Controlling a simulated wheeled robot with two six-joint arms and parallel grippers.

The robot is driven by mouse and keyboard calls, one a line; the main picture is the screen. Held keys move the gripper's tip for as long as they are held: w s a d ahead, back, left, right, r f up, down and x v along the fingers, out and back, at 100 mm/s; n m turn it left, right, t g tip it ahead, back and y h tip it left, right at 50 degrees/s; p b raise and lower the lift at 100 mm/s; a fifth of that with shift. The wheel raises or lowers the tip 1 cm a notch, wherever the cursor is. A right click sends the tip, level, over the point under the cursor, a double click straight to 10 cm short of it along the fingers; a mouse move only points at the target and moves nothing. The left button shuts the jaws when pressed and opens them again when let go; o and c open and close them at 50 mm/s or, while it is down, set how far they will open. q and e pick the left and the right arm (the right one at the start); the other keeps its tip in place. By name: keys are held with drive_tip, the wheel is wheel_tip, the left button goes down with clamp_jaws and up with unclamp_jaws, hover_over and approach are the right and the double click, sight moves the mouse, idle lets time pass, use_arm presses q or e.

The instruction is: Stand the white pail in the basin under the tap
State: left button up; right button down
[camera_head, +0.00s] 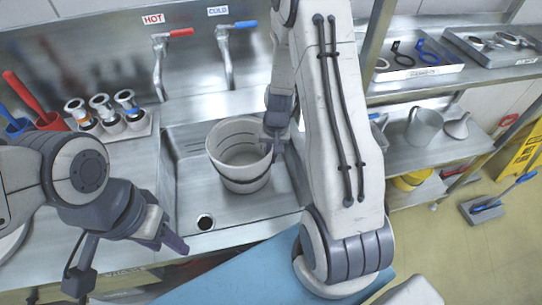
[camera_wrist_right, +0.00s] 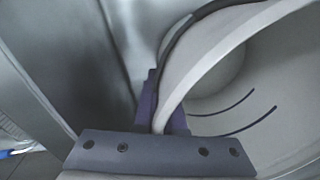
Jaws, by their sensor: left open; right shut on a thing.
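The white pail (camera_head: 238,138) is inside the steel basin (camera_head: 265,206), upright or nearly so. I cannot tell whether its bottom rests on the basin floor. My right gripper (camera_head: 272,146) is shut on the pail's right rim. In the right wrist view the pail's wall (camera_wrist_right: 205,60) passes between the fingers (camera_wrist_right: 160,112). The cold tap (camera_head: 227,62), with a blue handle, stands behind the pail; the hot tap (camera_head: 160,70), with a red handle, is further left. My left gripper (camera_head: 172,243) is open and empty over the counter's front edge, left of the basin.
A rack of several small metal-topped containers (camera_head: 110,119) stands left of the basin, beside red (camera_head: 49,121) and blue (camera_head: 18,127) holders. The drain (camera_head: 205,222) shows at the basin's front left. Shelves at right hold a grey jug (camera_head: 423,126) and trays (camera_head: 414,62).

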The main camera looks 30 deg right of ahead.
drive_tip(key=shift+f, duration=0.15)
drive_tip(key=c, duration=1.4)
unclamp_jaws()
drive_tip(key=shift+f, duration=0.1)
drive_tip(key=o, duration=0.4)
drive_tip(key=shift+r, duration=0.2)
